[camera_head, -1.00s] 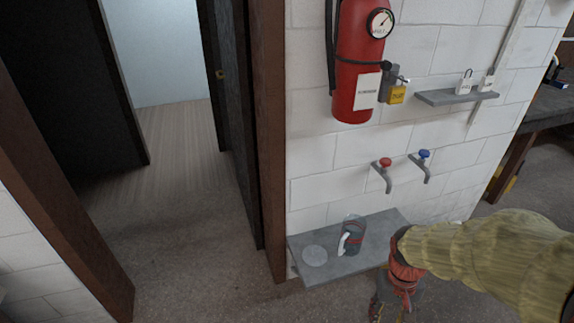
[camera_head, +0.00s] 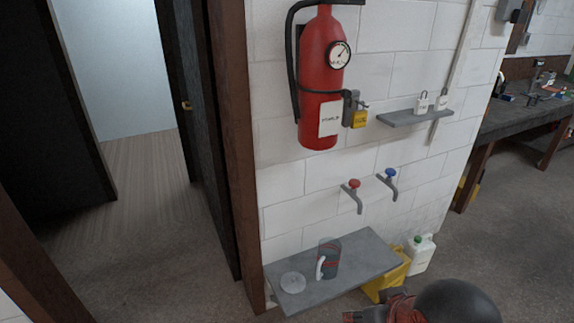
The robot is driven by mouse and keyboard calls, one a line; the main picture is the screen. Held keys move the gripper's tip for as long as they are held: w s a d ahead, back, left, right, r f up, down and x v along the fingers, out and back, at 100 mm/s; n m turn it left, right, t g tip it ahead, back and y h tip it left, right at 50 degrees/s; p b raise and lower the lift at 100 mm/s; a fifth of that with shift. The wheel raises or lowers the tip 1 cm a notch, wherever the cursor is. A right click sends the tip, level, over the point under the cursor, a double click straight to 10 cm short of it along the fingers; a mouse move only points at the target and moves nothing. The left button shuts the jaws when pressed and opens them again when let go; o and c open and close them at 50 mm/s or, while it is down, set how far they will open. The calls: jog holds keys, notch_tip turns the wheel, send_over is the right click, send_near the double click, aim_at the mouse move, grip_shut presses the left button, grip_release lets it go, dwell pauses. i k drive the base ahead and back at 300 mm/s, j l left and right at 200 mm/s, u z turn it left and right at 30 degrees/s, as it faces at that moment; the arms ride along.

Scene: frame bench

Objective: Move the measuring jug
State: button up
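The measuring jug (camera_head: 329,259) stands upright on a grey wall shelf (camera_head: 345,284) below two taps. It is dark and see-through, with red markings and a pale handle on its left side. A round, pale, flat disc (camera_head: 293,282) lies on the shelf to the left of the jug. Part of my arm shows at the bottom edge, to the lower right of the shelf and apart from the jug. My gripper's fingers are out of the frame, so its state does not show.
A red-handled tap (camera_head: 353,189) and a blue-handled tap (camera_head: 389,178) stick out above the shelf. A fire extinguisher (camera_head: 322,80) hangs higher up. A yellow container (camera_head: 385,278) and a white bottle (camera_head: 420,254) stand right of the shelf. A doorway opens on the left.

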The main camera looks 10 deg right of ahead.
aim_at(329, 249)
jog(key=i+l, duration=1.25)
jog(key=i+j+u, duration=0.05)
